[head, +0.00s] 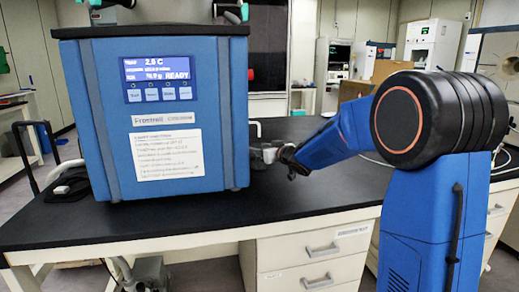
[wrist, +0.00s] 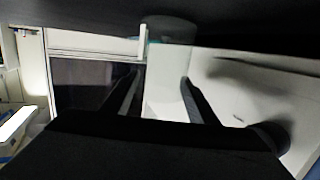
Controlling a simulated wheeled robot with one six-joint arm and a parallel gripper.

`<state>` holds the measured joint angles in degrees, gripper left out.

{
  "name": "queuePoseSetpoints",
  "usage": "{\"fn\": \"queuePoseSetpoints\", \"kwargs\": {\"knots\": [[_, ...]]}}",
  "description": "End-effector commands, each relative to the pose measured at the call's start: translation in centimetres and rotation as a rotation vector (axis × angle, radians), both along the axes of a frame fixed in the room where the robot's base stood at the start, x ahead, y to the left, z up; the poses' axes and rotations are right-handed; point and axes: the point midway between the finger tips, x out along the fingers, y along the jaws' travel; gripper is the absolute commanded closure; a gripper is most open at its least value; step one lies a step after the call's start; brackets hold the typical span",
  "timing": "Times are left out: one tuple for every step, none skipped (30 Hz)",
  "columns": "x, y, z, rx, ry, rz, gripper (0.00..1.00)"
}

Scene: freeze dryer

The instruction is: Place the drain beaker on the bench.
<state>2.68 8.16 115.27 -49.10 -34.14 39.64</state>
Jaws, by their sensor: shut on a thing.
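The drain beaker (head: 268,155) is a small, pale, see-through vessel just right of the blue freeze dryer (head: 168,165). My gripper (head: 277,155) is shut on it from the right, with the beaker close above the black bench (head: 300,190). I cannot tell if its base touches the bench. The gripper and my wrist hide part of the beaker in the head view.
The freeze dryer's right side stands close to the beaker. The bench front is clear, with white drawers (head: 310,255) below. A cardboard box (head: 390,70) stands behind my arm.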

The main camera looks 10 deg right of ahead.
Motion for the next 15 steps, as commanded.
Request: {"fn": "queuePoseSetpoints", "kwargs": {"knots": [[0.01, 0.00, -0.09, 0.000, 0.000, 0.000, 0.74], [0.01, 0.00, -0.14, 0.000, 0.000, 0.000, 0.74], [0.01, 0.00, -0.20, 0.000, 0.000, 0.000, 0.74], [0.00, 0.00, -0.25, -0.001, 0.000, 0.000, 0.74], [0.00, 0.01, -0.30, -0.001, 0.000, 0.000, 0.74], [0.00, 0.01, -0.37, -0.001, 0.000, 0.000, 0.74], [0.01, 0.00, -0.43, 0.000, 0.000, 0.000, 0.74], [0.01, 0.00, -0.48, 0.000, 0.000, 0.000, 0.74], [0.01, 0.00, -0.55, 0.000, 0.000, 0.000, 0.74], [0.00, 0.00, -0.60, 0.000, 0.000, 0.000, 0.74], [0.00, 0.00, -0.64, 0.000, 0.000, 0.000, 0.74], [0.01, 0.00, -0.63, 0.000, 0.000, 0.000, 0.40], [0.01, 0.00, -0.62, 0.000, 0.000, 0.000, 0.33], [0.01, 0.00, -0.62, 0.000, 0.000, 0.000, 0.26], [0.01, 0.00, -0.62, 0.000, 0.000, 0.000, 0.25]]}}
